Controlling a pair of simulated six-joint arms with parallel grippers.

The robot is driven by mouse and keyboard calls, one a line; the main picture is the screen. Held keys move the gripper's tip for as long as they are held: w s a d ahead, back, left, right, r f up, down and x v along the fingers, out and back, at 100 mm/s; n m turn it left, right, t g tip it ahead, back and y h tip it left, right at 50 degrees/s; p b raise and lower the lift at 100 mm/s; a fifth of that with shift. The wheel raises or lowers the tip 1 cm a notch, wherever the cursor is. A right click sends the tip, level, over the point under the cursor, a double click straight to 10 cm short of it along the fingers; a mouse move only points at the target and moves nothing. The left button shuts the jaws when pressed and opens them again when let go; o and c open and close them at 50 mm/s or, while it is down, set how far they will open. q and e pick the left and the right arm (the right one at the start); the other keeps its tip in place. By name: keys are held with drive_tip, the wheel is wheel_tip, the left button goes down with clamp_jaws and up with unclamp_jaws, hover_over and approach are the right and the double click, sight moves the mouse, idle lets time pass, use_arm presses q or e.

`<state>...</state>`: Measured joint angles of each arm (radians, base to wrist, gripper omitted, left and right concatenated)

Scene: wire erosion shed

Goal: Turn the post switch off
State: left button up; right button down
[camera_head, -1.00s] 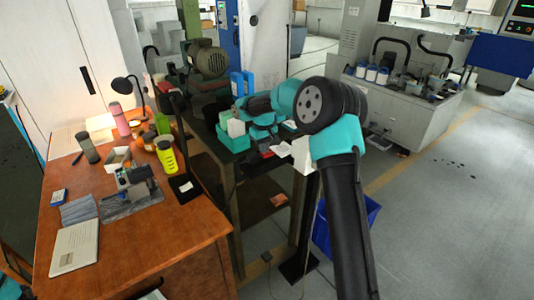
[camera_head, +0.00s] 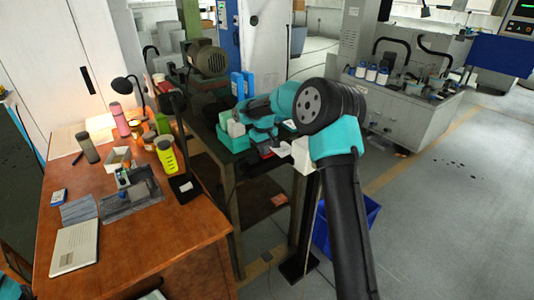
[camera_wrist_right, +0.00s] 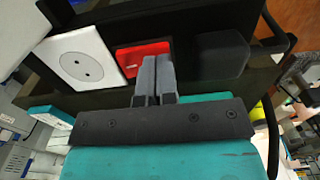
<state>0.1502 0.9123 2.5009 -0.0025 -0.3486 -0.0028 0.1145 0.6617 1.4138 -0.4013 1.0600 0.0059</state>
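A red switch panel (camera_wrist_right: 132,52) shows in the right wrist view, on a dark mounting between a white socket plate (camera_wrist_right: 82,58) and a black block (camera_wrist_right: 221,57). My right gripper (camera_wrist_right: 157,62) has its two grey fingers together, with nothing seen between them. The fingertips overlap the right part of the red panel. I cannot tell whether they touch it, and they hide part of it, so its on or off position is unclear. In the head view my right arm reaches left over the dark bench, and its wrist and teal housing block most of the switch area. My left gripper is not in view.
A green box (camera_head: 233,142) is beside my right wrist. A blue bin (camera_head: 322,238) is under the arm. The floor at right is clear.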

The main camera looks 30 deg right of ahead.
drive_tip(key=shift+r, duration=3.5)
